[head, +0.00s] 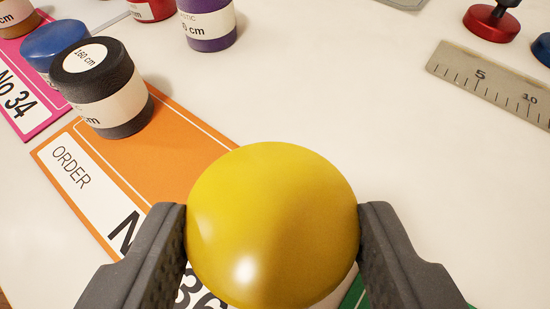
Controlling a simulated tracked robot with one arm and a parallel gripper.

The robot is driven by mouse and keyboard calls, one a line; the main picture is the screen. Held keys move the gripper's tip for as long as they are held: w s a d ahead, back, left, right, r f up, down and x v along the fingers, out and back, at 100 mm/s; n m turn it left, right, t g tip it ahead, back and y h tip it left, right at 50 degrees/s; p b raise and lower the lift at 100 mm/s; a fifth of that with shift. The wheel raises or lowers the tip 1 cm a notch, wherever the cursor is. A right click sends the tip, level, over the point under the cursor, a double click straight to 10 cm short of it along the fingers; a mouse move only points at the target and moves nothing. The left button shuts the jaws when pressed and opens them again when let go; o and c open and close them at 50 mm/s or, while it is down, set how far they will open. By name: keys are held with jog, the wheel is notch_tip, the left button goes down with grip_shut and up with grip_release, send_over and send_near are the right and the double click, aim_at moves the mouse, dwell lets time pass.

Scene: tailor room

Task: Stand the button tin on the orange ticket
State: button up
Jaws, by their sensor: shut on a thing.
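My gripper (272,235) is at the bottom middle, its two dark fingers shut on a smooth yellow dome-topped thing (272,200). Only its top shows, so I cannot tell for sure whether it is the button tin. The orange ticket (185,140) lies on the table, marked "ORDER" with a large "No" and a number ending in 36. The yellow thing covers its near right part in the picture; I cannot tell whether they touch. A black roll (95,75) marked "160 cm" stands on the ticket's far left end.
A pink ticket (30,105) marked "No 34" lies at left with a blue round thing (50,40). A purple roll (208,22) and a red one (152,8) stand behind. A metal ruler (490,85) and red-based thing (490,22) are at right. The table's middle is clear.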

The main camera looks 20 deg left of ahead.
aim_at(273, 265)
jog(key=shift+w+a+f, duration=0.1)
jog(key=shift+w+a, duration=0.1)
jog(key=shift+w, duration=0.35)
jog(key=shift+f, duration=1.8)
jog(key=o, duration=1)
jog(key=shift+v, duration=6.05)
